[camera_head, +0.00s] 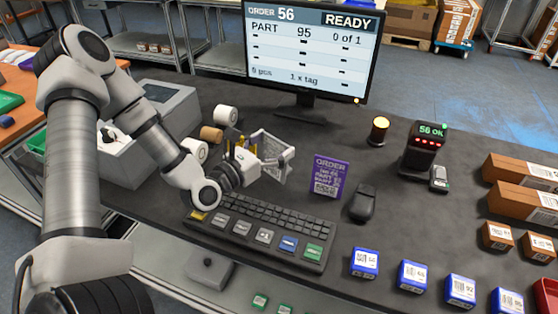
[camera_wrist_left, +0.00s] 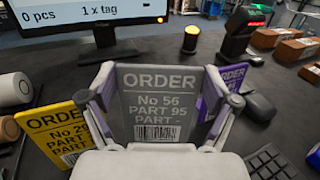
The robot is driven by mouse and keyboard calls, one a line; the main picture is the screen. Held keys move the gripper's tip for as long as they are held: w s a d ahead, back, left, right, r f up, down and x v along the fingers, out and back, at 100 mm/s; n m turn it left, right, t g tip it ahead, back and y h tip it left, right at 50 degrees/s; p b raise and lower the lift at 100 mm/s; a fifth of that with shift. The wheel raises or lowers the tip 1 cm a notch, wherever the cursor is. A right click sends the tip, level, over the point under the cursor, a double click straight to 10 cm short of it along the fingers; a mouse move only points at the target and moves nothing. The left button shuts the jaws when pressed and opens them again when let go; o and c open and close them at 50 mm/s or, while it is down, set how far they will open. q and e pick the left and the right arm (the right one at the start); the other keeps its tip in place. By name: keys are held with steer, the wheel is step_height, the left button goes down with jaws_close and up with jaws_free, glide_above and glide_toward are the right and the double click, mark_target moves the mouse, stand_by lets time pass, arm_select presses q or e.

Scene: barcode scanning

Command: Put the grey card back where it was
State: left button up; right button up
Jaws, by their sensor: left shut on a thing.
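The grey card (camera_wrist_left: 155,95) reads "ORDER No 56 PART 95" with a barcode low down. It stands upright between the fingers of my left gripper (camera_head: 272,158), which is shut on it. In the wrist view the fingers lie at the card's left and right edges. In the head view the gripper is behind the keyboard, and the card is hard to tell from the fingers. I cannot tell whether the card's lower edge touches the table. My right gripper is not in view.
A yellow order card (camera_wrist_left: 60,135) stands close left of the gripper, a purple one (camera_head: 328,176) to its right. The keyboard (camera_head: 262,228) lies in front, the monitor (camera_head: 312,50) behind.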

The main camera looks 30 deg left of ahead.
mark_target(275, 156)
arm_select(q)
steer(key=shift+w+d+f, duration=0.1)
steer(key=shift+w+d, duration=0.1)
steer(key=shift+w, duration=0.3)
steer(key=shift+w+d+f, duration=0.1)
steer(key=shift+w+d, duration=0.05)
steer(key=shift+w, duration=0.35)
step_height(275, 156, down, 3)
steer(key=shift+r, duration=0.1)
steer(key=shift+a+f, duration=0.1)
steer(key=shift+f, duration=0.2)
steer(key=shift+s+f, duration=0.1)
steer(key=shift+f, duration=0.1)
steer(key=o, duration=0.8)
steer(key=shift+r, duration=0.15)
